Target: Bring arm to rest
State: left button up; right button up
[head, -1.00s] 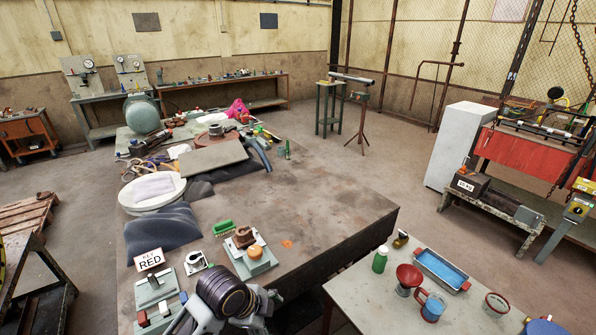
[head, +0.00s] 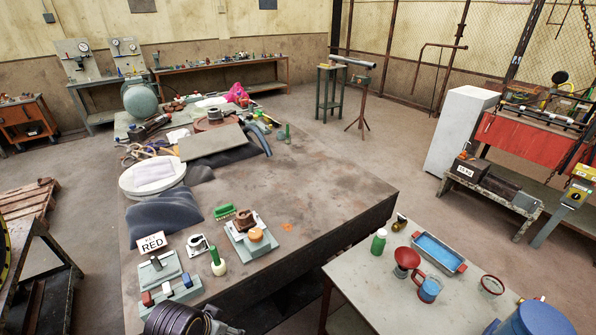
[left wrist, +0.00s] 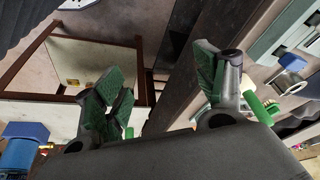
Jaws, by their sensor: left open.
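In the head view, the dark ribbed wrist of my left arm (head: 180,319) shows at the bottom edge, by the near end of the large workbench (head: 330,205). The fingers of my left gripper cannot be made out there. In the left wrist view, my left gripper (left wrist: 162,75) has its green-padded fingers wide apart. Nothing is held between them. My right arm and gripper are in neither view.
A side table (head: 370,280) at right holds a blue tray (head: 438,252) and cups. The bench's middle is bare.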

pick_arm(q)
jog(key=s+a+f+n+g+y+b, duration=0.1)
jog(key=s+a+f, duration=0.1)
jog(key=f, duration=1.6)
jog(key=s+a+f+n+g+b, duration=0.1)
jog(key=s+f, duration=0.2)
jog(key=f, duration=1.4)
jog(key=s+a+f+b, duration=0.1)
jog(key=s+a+f, duration=0.1)
jog(key=s+f, duration=0.9)
jog(key=s+a+f+b, duration=0.1)
jog(key=s+a+f, duration=0.1)
jog(key=s+f, duration=0.9)
jog(key=shift+f+g, duration=0.3)
jog(key=shift+g, duration=0.1)
